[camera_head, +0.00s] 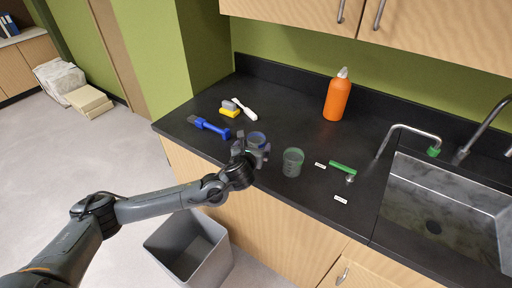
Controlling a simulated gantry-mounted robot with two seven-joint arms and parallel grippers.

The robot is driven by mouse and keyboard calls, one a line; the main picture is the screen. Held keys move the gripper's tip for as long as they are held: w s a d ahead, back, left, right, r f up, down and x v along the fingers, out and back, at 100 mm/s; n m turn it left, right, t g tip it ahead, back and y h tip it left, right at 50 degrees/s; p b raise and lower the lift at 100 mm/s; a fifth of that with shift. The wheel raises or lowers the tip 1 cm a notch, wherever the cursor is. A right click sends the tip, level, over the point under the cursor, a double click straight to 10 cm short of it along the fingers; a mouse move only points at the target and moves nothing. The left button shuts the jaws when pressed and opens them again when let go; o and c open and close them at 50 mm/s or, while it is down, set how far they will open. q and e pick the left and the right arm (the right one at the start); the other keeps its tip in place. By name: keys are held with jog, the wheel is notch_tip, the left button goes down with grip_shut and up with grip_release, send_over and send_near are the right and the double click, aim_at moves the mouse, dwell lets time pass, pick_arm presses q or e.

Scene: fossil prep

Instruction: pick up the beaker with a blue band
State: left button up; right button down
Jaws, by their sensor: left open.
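The beaker with a blue band (257,138) stands on the black counter near its front edge. My left gripper (252,149) is open at this beaker and partly covers its lower part. I cannot tell whether the fingers touch it. A second beaker, with a green band (293,163), stands a little to the right, apart from the gripper. My right gripper is not in view.
A blue-handled brush (209,127), a yellow and grey block (230,108) and a white brush (244,109) lie left on the counter (310,215). An orange bottle (337,97) stands at the back. A green-handled tool (343,168) and the sink (440,210) are right. A grey bin (218,262) stands below.

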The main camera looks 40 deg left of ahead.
aim_at(257, 138)
pick_arm(q)
jog(key=shift+x, duration=2.2)
jog(key=shift+w+d+r, duration=0.1)
jog(key=shift+d+r, duration=0.05)
jog(key=c, duration=1)
jog(key=shift+c, duration=0.2)
